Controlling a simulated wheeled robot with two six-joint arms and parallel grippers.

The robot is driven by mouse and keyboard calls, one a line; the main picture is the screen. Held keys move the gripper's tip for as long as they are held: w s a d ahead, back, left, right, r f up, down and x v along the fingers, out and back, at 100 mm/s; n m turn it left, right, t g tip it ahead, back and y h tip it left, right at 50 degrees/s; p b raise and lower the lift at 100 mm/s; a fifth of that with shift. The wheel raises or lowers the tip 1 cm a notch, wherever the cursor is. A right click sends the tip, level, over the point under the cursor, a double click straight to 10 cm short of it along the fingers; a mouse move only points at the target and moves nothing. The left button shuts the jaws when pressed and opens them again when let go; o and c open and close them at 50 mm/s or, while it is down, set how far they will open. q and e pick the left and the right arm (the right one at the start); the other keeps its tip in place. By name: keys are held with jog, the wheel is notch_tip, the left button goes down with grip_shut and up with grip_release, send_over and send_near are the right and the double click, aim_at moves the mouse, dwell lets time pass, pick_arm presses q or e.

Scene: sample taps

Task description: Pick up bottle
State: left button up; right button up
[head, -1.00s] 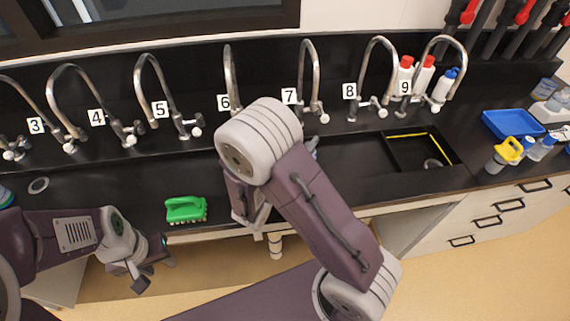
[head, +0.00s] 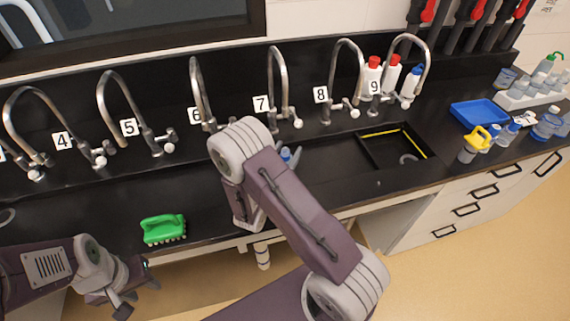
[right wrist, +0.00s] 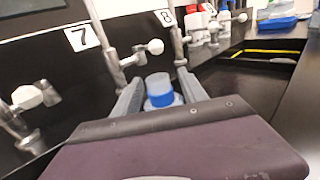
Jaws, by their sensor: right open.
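A bottle with a blue cap (right wrist: 159,92) stands on the black counter in the right wrist view, between the fingers of my right gripper (right wrist: 160,98). The fingers are open on either side of it; I cannot tell whether they touch it. In the head view only a small blue part of the bottle (head: 286,154) shows past my right arm, which hides most of that gripper. My left gripper (head: 130,296) is low at the left of the head view, in front of the counter edge, away from the bottle. Whether its jaws are open is unclear.
Numbered taps line the back; taps 7 (head: 277,85) and 8 (head: 343,75) are close to the right gripper. A green brush (head: 163,229) lies at the front left. A sink (head: 375,153), blue tray (head: 478,114) and yellow-topped bottle (head: 473,148) are to the right. Red-capped bottles (head: 371,74) stand behind tap 9.

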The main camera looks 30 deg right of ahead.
jog(key=shift+w+d, duration=0.35)
jog(key=shift+d, duration=0.2)
jog(key=shift+a, duration=0.1)
jog(key=shift+c, duration=0.9)
grip_shut()
jog(key=shift+r, duration=0.1)
jog(key=shift+r, duration=0.3)
jog(key=s+d+r+p, duration=0.6)
jog(key=d+r+p, duration=0.2)
jog(key=d+r, duration=0.2)
jog(key=shift+s, duration=0.15)
